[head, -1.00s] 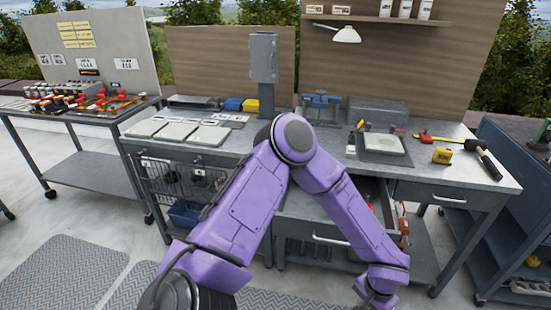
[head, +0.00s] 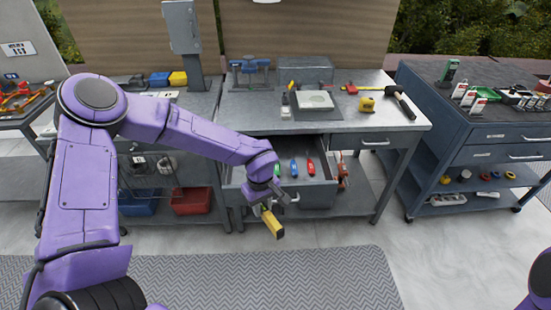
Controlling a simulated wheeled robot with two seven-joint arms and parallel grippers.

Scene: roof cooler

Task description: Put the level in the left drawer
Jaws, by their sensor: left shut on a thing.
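The level (head: 273,224) is a short yellow bar with a dark end. It hangs tilted in my left gripper (head: 265,207), which is shut on it. The gripper is in front of the open left drawer (head: 318,188) of the workbench, at about its front panel in the picture. The drawer is grey, with red and blue handled tools (head: 310,166) and a green one inside. My left forearm and wrist hide its left part. Only a piece of my right arm shows at the lower right corner; its gripper is out of view.
The workbench top (head: 350,122) carries a blue vise (head: 250,68), a yellow tape measure (head: 365,104) and a hammer (head: 403,103). A closed drawer (head: 372,141) is to the right. A blue tool cart (head: 480,140) stands further right. The floor in front is clear, with a grey mat (head: 270,275).

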